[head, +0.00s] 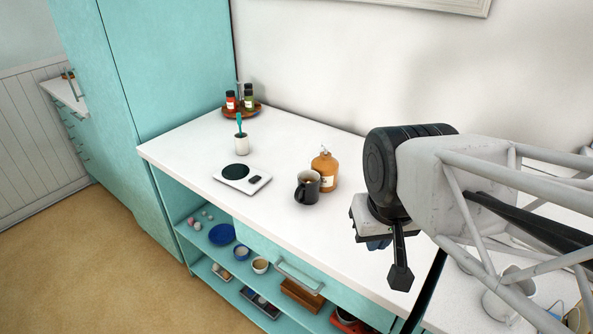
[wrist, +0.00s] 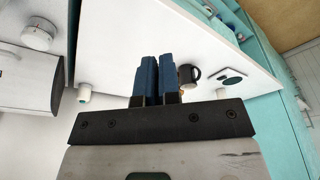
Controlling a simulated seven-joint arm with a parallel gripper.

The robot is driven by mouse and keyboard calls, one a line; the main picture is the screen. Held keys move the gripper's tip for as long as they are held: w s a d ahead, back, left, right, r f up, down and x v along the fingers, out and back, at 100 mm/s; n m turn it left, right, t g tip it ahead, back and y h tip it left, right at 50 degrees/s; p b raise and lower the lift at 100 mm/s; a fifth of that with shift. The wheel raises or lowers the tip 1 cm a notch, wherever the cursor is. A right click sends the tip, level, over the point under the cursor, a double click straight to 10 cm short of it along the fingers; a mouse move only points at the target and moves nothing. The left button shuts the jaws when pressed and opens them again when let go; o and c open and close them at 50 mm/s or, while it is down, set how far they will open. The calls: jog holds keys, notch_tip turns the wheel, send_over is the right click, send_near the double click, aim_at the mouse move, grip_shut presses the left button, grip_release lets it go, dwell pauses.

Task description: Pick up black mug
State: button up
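The black mug (head: 306,190) stands upright on the white counter, with its handle toward the left front in the head view. An orange bottle stands close behind it. In the wrist view the mug (wrist: 189,74) shows just right of my fingers, partly hidden by them. My gripper (head: 378,244) is above the counter to the right of the mug, well apart from it; its blue fingers are mostly hidden in the head view. In the wrist view the gripper's (wrist: 158,60) two blue fingers lie side by side, shut, with nothing seen between them.
The orange bottle (head: 324,170) is the nearest obstacle to the mug. A white scale (head: 260,184) lies to its left, with a white cup (head: 242,146) of utensils behind. A wooden tray (head: 256,114) with spice jars stands farther back. The counter front is clear.

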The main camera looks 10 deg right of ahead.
jog(key=o, duration=1.7)
jog(key=n+g+h, duration=0.1)
jog(key=n+h, duration=0.9)
jog(key=n, duration=0.7)
send_over(299, 180)
jog(key=s+d, duration=0.2)
jog(key=s, duration=0.7)
notch_tip(299, 180, down, 8)
jog(key=w+a+f+n+t+h, duration=0.1)
jog(key=w+a, duration=0.1)
jog(key=w+a+f+n+t, duration=0.1)
jog(key=w+a+f+n, duration=0.1)
jog(key=w, duration=0.1)
jog(key=w+a+f+n+t+h, duration=0.1)
jog(key=w+a+n, duration=0.1)
jog(key=a, duration=0.1)
jog(key=shift+w+f+h, duration=0.2)
jog(key=shift+w+h, duration=0.1)
jog(key=shift+x, duration=1.3)
